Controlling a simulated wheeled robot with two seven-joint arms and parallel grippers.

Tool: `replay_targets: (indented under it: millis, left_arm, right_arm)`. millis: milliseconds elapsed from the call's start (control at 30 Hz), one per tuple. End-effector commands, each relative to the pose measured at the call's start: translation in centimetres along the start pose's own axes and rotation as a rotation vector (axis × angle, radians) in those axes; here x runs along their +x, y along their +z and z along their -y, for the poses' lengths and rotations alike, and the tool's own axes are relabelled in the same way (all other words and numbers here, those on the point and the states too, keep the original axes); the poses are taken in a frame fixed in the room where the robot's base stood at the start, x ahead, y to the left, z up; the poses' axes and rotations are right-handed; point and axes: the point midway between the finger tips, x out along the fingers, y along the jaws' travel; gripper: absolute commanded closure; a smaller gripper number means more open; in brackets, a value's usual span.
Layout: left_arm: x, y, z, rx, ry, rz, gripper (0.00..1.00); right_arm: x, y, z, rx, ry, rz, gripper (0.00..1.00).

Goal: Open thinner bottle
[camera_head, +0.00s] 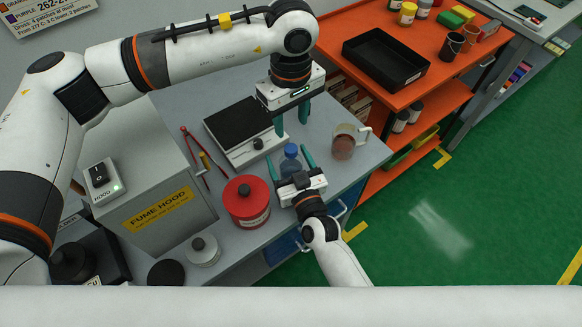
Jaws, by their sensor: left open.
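The thinner bottle appears to be the small blue bottle (290,163) with a blue cap, upright near the front of the grey bench. My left gripper (292,119) is open and empty, with its teal fingers pointing down above and behind the bottle. My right gripper (295,158) reaches in from the front, its teal fingers on either side of the bottle. Whether those fingers touch the bottle I cannot tell. The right gripper's body hides the lower part of the bottle.
A red can (246,203) stands close left of the bottle, and a glass mug (344,143) with reddish contents to the right. A scale (241,128) lies behind. The fume hood (165,190) is at left. An orange shelf (440,75) holds a black tray (386,59).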

Motion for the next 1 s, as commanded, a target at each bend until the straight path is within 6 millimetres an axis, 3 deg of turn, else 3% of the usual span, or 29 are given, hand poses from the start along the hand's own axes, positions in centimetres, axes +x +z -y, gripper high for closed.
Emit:
replay_targets:
  millis: [167,600,767,1000]
  left_arm:
    - [0.0,0.0,0.0,0.0,0.0,0.0,0.57]
    - [0.0,0.0,0.0,0.0,0.0,0.0,0.57]
    - [0.01,-0.01,0.0,0.065,0.0,0.0,0.57]
    - [0.0,-0.05,0.06,0.474,0.0,-0.001,0.57]
  right_arm:
    - [-0.01,-0.01,0.01,0.0,0.0,0.0,0.26]
    - [-0.04,-0.01,0.02,0.0,0.0,0.0,0.98]
    - [-0.05,-0.03,0.02,0.0,0.0,-0.001,1.0]
    - [-0.06,-0.05,0.02,0.0,0.0,-0.001,1.0]
